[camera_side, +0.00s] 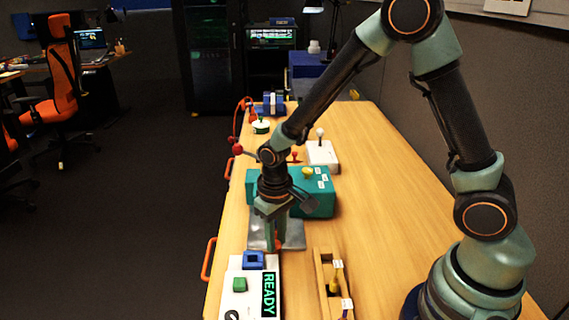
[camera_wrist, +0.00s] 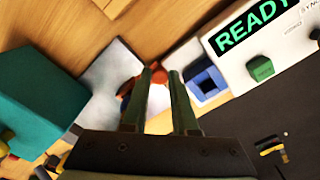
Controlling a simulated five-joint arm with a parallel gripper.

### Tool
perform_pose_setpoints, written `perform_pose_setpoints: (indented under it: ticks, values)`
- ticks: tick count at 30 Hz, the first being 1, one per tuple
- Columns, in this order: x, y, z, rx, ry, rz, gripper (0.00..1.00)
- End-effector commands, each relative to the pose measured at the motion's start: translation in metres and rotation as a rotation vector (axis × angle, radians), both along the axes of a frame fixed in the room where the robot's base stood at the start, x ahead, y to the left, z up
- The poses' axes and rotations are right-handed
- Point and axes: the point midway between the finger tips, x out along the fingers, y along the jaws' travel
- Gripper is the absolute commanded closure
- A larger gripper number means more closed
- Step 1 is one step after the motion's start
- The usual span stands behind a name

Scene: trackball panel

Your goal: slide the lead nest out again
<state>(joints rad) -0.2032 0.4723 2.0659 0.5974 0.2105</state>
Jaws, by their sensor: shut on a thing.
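The lead nest looks to be the flat grey plate (camera_side: 292,235) at the foot of the teal housing (camera_side: 318,197). It shows as a pale slab in the wrist view (camera_wrist: 103,78), with the teal housing (camera_wrist: 35,95) beside it at left. My gripper (camera_side: 270,246) points straight down at the plate's near part. In the wrist view my gripper's fingers (camera_wrist: 160,75) are close together at an orange-red piece (camera_wrist: 127,88) by the slab's edge. They appear shut on this part of the nest; the grip itself is partly hidden.
A white panel with a READY display (camera_side: 269,294), a green button (camera_side: 239,284) and a blue square socket (camera_side: 253,260) stands close in front of my gripper. A wooden rack (camera_side: 322,284) is at its right. A white joystick box (camera_side: 322,154) stands behind. The right of the table is clear.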

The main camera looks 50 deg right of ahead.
Motion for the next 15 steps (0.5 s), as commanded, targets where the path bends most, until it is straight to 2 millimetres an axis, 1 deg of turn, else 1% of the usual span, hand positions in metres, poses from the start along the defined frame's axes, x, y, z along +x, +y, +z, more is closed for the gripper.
perform_pose_setpoints:
  ticks: [1,4,5,6,7,15]
  values:
    - [-0.0036,0.0038,0.0002,-0.002,0.010,0.012,1.00]
    - [-0.0041,0.0041,0.0002,-0.002,0.011,0.013,1.00]
    - [-0.0042,0.0040,0.0001,-0.003,0.012,0.013,0.62]
    - [-0.0041,0.0038,0.0001,-0.002,0.011,0.012,0.46]
    - [-0.0039,0.0037,0.0000,-0.002,0.011,0.012,0.43]
    - [-0.0010,0.0018,-0.0001,-0.001,0.006,0.008,0.43]
